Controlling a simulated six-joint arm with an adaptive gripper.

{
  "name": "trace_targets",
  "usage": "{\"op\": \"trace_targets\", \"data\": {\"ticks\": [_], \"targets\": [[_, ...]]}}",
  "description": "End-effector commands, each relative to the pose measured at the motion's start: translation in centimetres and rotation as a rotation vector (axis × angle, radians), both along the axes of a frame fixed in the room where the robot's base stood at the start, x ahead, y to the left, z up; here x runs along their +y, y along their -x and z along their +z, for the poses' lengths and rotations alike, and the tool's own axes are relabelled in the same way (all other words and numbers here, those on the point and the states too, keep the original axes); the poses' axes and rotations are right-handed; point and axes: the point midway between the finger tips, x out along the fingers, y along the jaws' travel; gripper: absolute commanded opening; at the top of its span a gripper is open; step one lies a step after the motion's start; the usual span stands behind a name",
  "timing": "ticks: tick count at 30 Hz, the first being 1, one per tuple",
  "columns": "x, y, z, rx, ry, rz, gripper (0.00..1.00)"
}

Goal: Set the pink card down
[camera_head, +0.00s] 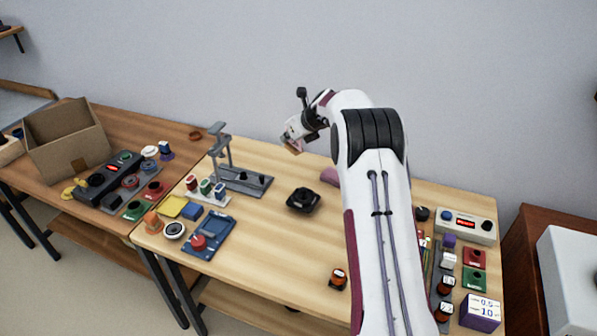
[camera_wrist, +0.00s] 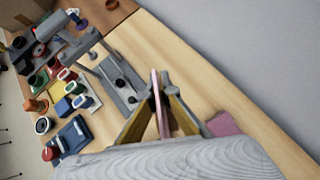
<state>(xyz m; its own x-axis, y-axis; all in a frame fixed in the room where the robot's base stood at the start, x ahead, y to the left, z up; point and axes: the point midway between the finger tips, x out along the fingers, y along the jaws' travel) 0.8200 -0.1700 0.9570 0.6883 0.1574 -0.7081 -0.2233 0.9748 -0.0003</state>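My gripper (camera_head: 292,147) is above the back part of the wooden table. In the wrist view its two tan fingers (camera_wrist: 159,94) close from both sides on a thin pink card (camera_wrist: 156,80), seen nearly edge-on. The card is held above the table. A second pink piece (camera_wrist: 222,124) lies on the table to the right of the fingers in the wrist view; in the head view a pink piece (camera_head: 329,175) shows beside my arm, partly hidden by it.
A grey stand (camera_head: 240,180) rises left of my gripper. A black device (camera_head: 303,199) sits mid-table. A blue box with a red knob (camera_head: 208,236) and small parts are at left. Several coloured blocks and a white meter (camera_head: 466,225) are at right. Bare wood surrounds the black device.

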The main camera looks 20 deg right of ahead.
Motion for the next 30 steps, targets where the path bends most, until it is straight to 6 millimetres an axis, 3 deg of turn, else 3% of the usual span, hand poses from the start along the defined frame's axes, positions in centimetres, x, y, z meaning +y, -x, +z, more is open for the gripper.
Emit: {"op": "trace_targets", "data": {"ticks": [15,30], "targets": [[-3.7,-4.7,0.4,-0.001,0.001,-0.158,0.00],[-5.0,-6.1,0.7,0.000,0.000,-0.221,0.00]]}}
